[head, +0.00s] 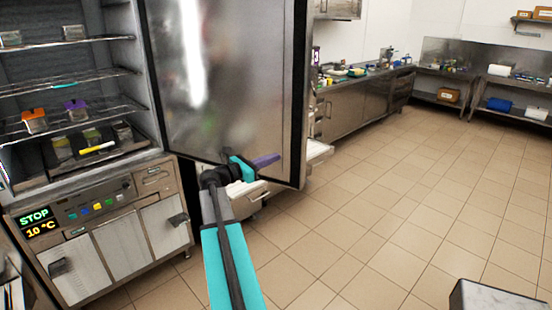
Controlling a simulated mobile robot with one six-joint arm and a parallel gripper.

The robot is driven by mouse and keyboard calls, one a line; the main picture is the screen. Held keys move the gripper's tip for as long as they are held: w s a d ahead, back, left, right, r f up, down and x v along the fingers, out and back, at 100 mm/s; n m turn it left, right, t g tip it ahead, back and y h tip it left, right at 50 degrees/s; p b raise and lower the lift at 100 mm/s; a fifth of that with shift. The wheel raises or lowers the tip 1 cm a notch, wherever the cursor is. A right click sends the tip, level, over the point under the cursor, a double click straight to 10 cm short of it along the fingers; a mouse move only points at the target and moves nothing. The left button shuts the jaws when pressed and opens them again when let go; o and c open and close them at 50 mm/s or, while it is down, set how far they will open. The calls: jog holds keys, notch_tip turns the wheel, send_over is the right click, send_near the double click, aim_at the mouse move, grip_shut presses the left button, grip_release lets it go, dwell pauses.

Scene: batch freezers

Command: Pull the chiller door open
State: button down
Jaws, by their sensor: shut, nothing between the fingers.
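The chiller door (225,75) is a tall steel panel, swung wide open to the right of the chiller cabinet (158,185). Its smooth inner face shows, with a dark edge at the right. My gripper (268,160), with purple fingers, is shut and empty. It is in front of the lower right part of the door, near its bottom edge. I cannot tell whether it touches the door. The door's handle is not in view.
The open chiller has wire shelves (70,80) with small lidded tubs. A panel (40,215) below reads STOP and 10 °C. Steel counters (365,98) run behind the door. The tiled floor (400,200) at right is clear. A grey box-like corner (490,297) shows bottom right.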

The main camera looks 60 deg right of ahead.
jog(key=shift+a+b, duration=0.75)
jog(key=shift+a, duration=1.95)
